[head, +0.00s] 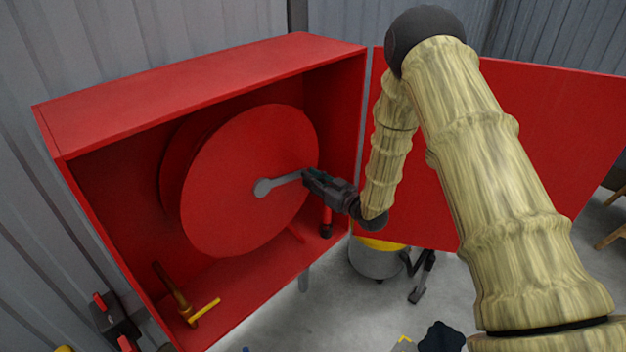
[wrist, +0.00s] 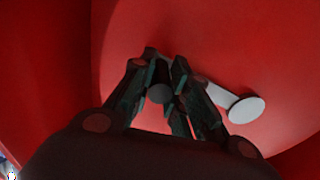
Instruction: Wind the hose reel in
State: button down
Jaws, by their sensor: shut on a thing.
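The hose reel (head: 235,190) is a large red disc inside an open red cabinet. Its grey crank (head: 264,187) has a round hub end on the disc face, and its arm points right toward my gripper (head: 307,177). In the wrist view, my gripper (wrist: 163,82) is shut on the crank's handle; the handle's round dark grey end (wrist: 160,94) shows between the fingers. The crank's pale hub end (wrist: 246,109) lies to the right of the fingers, against the reel (wrist: 225,50). The hose itself is hidden behind the disc.
The cabinet (head: 200,82) has its red door (head: 550,130) swung open to the right, behind my arm. A brass pipe with a yellow lever (head: 205,310) stands at the cabinet's lower left. A grey and yellow bucket (head: 376,262) stands on the floor below the door.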

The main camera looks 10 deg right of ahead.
aim_at(299, 186)
jog(key=shift+s+a+f+m+b, duration=0.2)
jog(key=shift+f+m+b, duration=0.4)
jog(key=shift+f+b, duration=0.3)
jog(key=shift+s+a+f+m+b, duration=0.1)
jog(key=shift+a+f+m+b, duration=0.05)
jog(key=shift+f+m+b, duration=0.6)
jog(key=shift+s+a+f+m+b, duration=0.2)
jog(key=shift+a+f+m+b, duration=0.15)
jog(key=shift+f+b, duration=0.25)
jog(key=c, duration=1.4)
grip_release()
jog(key=shift+c, duration=0.2)
